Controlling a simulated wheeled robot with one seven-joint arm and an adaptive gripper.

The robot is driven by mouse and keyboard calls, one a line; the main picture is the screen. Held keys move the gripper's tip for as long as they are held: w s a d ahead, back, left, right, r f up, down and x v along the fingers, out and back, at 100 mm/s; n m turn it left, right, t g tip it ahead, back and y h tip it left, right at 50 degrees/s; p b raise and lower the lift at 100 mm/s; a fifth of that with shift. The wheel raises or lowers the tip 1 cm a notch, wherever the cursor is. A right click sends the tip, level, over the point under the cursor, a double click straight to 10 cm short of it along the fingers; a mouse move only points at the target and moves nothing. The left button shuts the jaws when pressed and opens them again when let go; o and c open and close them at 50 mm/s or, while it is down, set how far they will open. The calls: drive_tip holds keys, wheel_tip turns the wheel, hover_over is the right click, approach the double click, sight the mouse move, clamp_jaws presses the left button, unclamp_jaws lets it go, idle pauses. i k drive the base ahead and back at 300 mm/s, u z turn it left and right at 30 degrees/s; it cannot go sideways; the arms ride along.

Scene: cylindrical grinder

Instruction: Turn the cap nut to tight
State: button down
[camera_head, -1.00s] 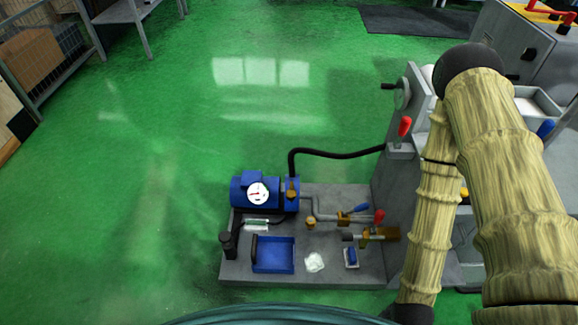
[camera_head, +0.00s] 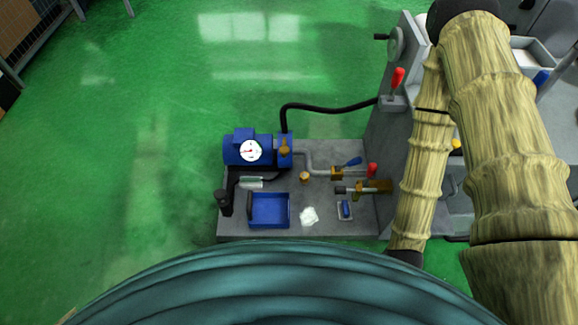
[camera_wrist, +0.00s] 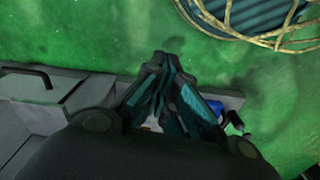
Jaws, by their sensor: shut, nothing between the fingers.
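A small round brass piece (camera_head: 304,176), perhaps the cap nut, sits on the grey base plate (camera_head: 330,228) in the head view. Brass fittings (camera_head: 338,173) with a blue and a red handle are to its right, on the pipe from the blue pump (camera_head: 250,150). It is too small to tell how tight any nut is. My gripper (camera_wrist: 160,62) is shut and empty in the wrist view, its fingertips together above the green floor. It touches nothing that I can see. In the head view my gripper is not visible, only my arm on the right.
A black hose (camera_head: 330,108) runs to the grey machine (camera_head: 375,135). The green floor at left is clear.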

sight(305, 178)
drive_tip(key=u, duration=0.05)
drive_tip(key=k, duration=0.5)
drive_tip(key=u, duration=1.45)
drive_tip(key=i, duration=0.85)
drive_tip(key=z, duration=1.4)
